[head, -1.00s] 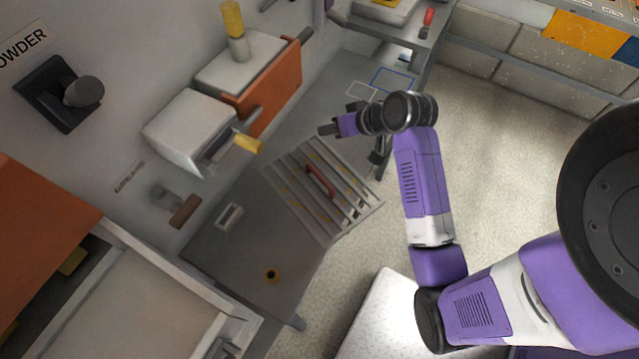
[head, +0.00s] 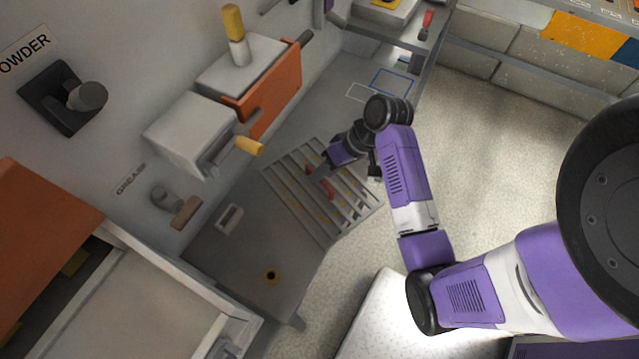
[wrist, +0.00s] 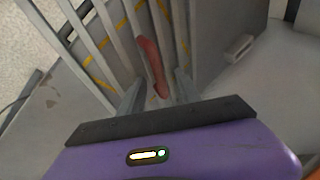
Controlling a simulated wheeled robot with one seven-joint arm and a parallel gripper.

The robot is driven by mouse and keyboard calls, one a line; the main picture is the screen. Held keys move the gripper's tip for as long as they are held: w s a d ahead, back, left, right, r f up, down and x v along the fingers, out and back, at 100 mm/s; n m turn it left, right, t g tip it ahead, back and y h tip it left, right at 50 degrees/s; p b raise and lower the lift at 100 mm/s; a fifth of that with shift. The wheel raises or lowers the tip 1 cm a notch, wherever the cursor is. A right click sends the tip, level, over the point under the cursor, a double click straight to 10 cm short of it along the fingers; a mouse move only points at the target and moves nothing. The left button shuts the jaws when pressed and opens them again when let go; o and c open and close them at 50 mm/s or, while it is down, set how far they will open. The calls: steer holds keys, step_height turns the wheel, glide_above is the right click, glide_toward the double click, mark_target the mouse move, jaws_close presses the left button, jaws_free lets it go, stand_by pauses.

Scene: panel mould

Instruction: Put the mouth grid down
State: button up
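The mouth grid (head: 350,211) is a grey slatted frame with a red bar handle (head: 328,191) across its middle. It lies at the right part of the grey bench, with yellow marks showing between its slats. It also fills the upper left of the wrist view (wrist: 108,50). My gripper (head: 317,173) is over the grid at the red handle and hides part of it. In the wrist view its two fingers stand apart, with the red handle (wrist: 152,65) showing between and beyond them. I cannot tell whether the fingers touch it.
Blue (head: 391,81) and white (head: 362,93) outlines are marked on the surface beyond the grid. An orange and grey box unit with a yellow-tipped lever (head: 249,146) projects from the wall at left. A small grey block (head: 229,217) sits on the bench (head: 240,255).

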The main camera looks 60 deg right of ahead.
steer(key=shift+x, duration=0.8)
steer(key=c, duration=0.9)
jaws_close()
steer(key=shift+r, duration=0.1)
